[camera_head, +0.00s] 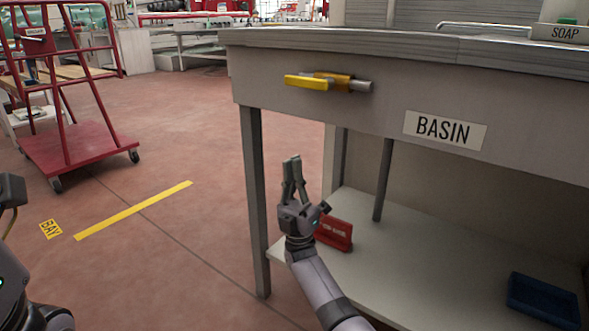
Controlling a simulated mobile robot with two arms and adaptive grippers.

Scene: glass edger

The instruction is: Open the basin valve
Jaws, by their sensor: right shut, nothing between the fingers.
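The basin valve (318,82) is on the upper front panel of the grey basin unit (380,97), to the left of a white "BASIN" label (445,130). It has a yellow lever handle, lying roughly level and pointing left, and a short grey pipe end on its right. My right gripper (292,160) is below the valve, in front of the basin's open underside, with its fingers pointing up. It is shut and empty, and apart from the valve. My left gripper is out of view; only part of my left arm shows at the lower left edge.
A red sign or box (335,234) and a dark blue tray (543,299) are on the basin's lower shelf (400,262). A soap holder (562,33) is on top at the right. A red cart (80,150) stands at the left. The floor between is clear, with yellow tape (133,210).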

